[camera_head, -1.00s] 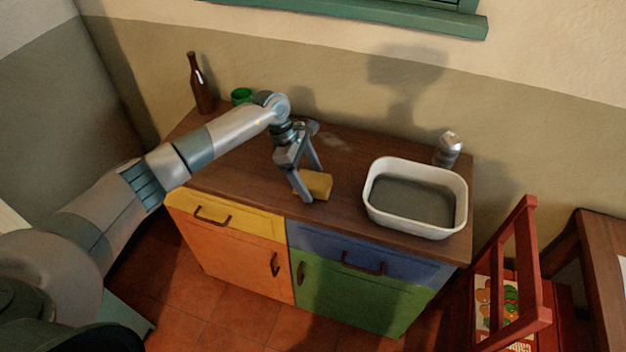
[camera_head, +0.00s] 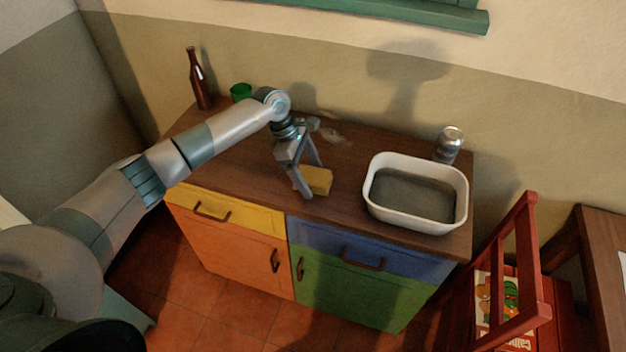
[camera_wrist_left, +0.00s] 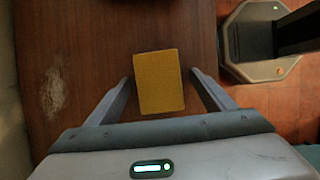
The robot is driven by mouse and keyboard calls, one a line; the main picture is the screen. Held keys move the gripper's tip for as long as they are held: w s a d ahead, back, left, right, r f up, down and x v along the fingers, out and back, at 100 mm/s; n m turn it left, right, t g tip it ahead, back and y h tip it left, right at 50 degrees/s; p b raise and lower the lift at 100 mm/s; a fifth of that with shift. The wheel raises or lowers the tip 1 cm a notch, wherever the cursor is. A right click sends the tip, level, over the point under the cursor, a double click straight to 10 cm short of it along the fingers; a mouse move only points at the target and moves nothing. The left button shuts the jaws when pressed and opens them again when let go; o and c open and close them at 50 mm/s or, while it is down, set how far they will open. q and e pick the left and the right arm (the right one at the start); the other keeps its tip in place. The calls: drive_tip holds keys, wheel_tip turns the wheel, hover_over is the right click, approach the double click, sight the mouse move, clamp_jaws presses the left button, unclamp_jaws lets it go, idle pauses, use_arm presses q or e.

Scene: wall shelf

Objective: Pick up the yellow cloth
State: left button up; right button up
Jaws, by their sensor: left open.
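The yellow cloth (camera_head: 318,181) looks like a small folded block and lies on the wooden top of the cabinet (camera_head: 345,190), near its front edge. In the left wrist view the yellow cloth (camera_wrist_left: 159,82) sits between the two fingers, with a gap on each side. My left gripper (camera_head: 314,181) is open and pointing down over the cloth; its fingers (camera_wrist_left: 162,80) also show in the left wrist view. One finger hides part of the cloth in the head view. My right gripper is not in view.
A white basin (camera_head: 455,222) stands to the right of the cloth, with a metal can (camera_head: 449,145) behind it. A brown bottle (camera_head: 200,82) and a green cup (camera_head: 241,92) stand at the back left. A pale smear (camera_head: 338,136) marks the wooden top. A red chair (camera_head: 530,260) is at the right.

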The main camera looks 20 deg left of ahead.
sight(316, 176)
use_arm(q)
drive_tip(key=shift+f, duration=0.1)
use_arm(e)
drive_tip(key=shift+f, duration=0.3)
use_arm(q)
drive_tip(key=c, duration=1.1)
drive_tip(key=shift+c, duration=0.2)
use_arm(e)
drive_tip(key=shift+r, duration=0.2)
